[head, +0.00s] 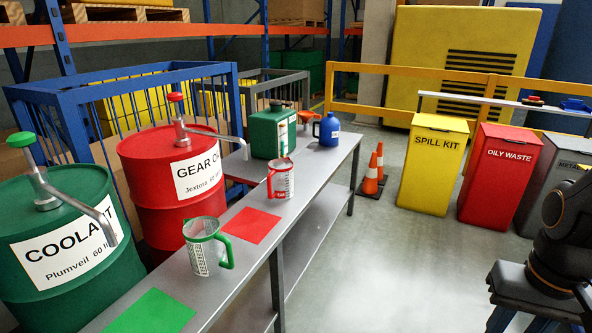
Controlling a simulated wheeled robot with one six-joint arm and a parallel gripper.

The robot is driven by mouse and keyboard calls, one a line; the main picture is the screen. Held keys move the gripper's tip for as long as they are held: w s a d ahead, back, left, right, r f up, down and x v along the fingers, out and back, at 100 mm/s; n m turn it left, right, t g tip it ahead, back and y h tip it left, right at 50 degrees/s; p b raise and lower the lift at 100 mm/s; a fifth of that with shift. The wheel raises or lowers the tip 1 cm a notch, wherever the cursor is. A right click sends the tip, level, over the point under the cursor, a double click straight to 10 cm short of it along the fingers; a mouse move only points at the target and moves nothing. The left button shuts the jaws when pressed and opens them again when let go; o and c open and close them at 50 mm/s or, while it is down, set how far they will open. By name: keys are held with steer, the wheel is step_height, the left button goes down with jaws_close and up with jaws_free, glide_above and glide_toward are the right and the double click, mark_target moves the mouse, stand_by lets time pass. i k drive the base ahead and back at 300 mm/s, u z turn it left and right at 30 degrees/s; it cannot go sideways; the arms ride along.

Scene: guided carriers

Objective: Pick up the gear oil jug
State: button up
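A clear measuring jug with a red handle and a red mark (283,181) stands upright on the grey bench, near the spout of the red gear oil drum (168,205). Its red colour matches that drum, but I cannot read any name on it. A second clear jug with a green handle (204,252) stands nearer, between the red mat (249,226) and the green mat (150,314). Both mats look empty. Dark links of my arm show at the right edge, well away from the bench. My gripper's fingers are not in view.
A green coolant drum (50,275) stands at the left. A green canister (262,136) and a blue jug (328,131) stand at the bench's far end. Orange cones (371,175) and bins (432,166) stand beyond. The floor right of the bench is clear.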

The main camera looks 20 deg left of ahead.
mark_target(280, 179)
steer(key=i, duration=2.8)
steer(key=u, duration=2.25)
steer(key=i, duration=0.5)
steer(key=u, duration=0.1)
